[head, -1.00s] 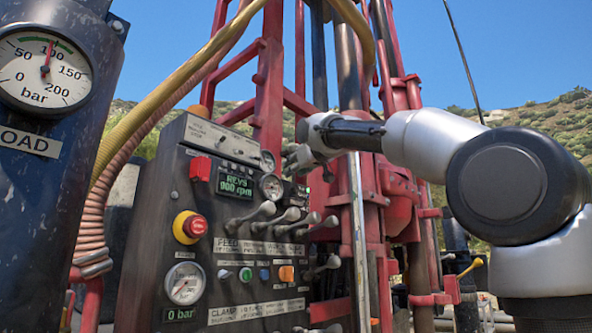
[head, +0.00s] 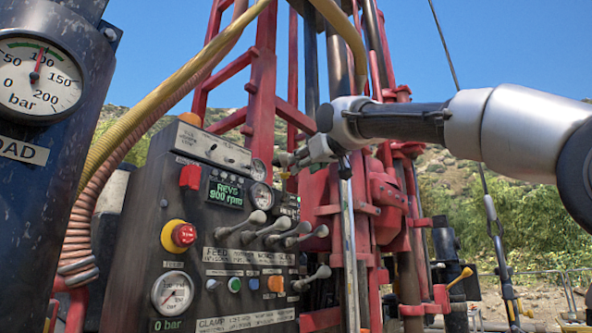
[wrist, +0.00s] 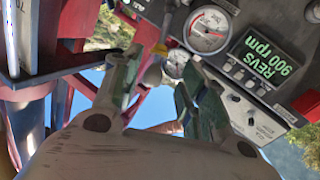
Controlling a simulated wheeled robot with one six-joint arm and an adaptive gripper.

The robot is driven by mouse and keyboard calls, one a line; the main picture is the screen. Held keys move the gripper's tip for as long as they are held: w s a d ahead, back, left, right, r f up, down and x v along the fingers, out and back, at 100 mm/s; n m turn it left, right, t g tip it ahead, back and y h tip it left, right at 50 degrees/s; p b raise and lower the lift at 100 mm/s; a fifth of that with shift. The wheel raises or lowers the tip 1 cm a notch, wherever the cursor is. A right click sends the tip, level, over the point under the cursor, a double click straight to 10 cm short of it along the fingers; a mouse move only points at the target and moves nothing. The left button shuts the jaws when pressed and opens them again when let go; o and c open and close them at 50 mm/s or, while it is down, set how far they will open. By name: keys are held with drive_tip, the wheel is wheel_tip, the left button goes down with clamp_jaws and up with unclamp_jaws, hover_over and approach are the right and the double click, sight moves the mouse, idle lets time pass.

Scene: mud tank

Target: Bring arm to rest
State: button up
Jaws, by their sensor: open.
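My gripper (head: 288,160) is in front of the upper right edge of the control panel (head: 140,240) in the head view, small and partly hidden by my wrist. In the wrist view my gripper (wrist: 158,88) has its two fingers apart with nothing held between them. A pale round knob (wrist: 153,75) shows beyond the gap; I cannot tell how far off it is. My forearm reaches in from the right edge of the head view, roughly level.
The panel has several levers (head: 258,218), a red stop button (head: 183,235) and a green display (head: 226,193) reading 900 rpm. A red drill mast (head: 262,90) stands behind. A gauge post (head: 70,140) and yellow hose (head: 175,82) are left. Open ground lies right.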

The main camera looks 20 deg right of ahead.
drive_tip(key=shift+s+d, duration=0.1)
drive_tip(key=shift+s, duration=0.55)
drive_tip(key=s+d+f+m+g+h, duration=0.1)
drive_tip(key=d+f+g, duration=0.15)
drive_tip(key=f, duration=0.65)
drive_tip(key=s+d+f+m+g+h, duration=0.1)
drive_tip(key=d+f+g, duration=0.15)
drive_tip(key=f, duration=0.65)
drive_tip(key=s+d+f+m+g, duration=0.1)
drive_tip(key=s+d+f+g, duration=0.1)
drive_tip(key=s+f, duration=0.5)
drive_tip(key=s+d+f+m+g+h, duration=0.1)
drive_tip(key=s+d+f+g, duration=0.2)
drive_tip(key=s+f, duration=0.5)
drive_tip(key=s+d+f+m+g, duration=0.1)
drive_tip(key=s+f, duration=0.6)
drive_tip(key=f, duration=1.6)
drive_tip(key=shift+s+d+f+g+h, duration=0.15)
drive_tip(key=shift+d+f+g+h, duration=0.4)
drive_tip(key=shift+g, duration=0.65)
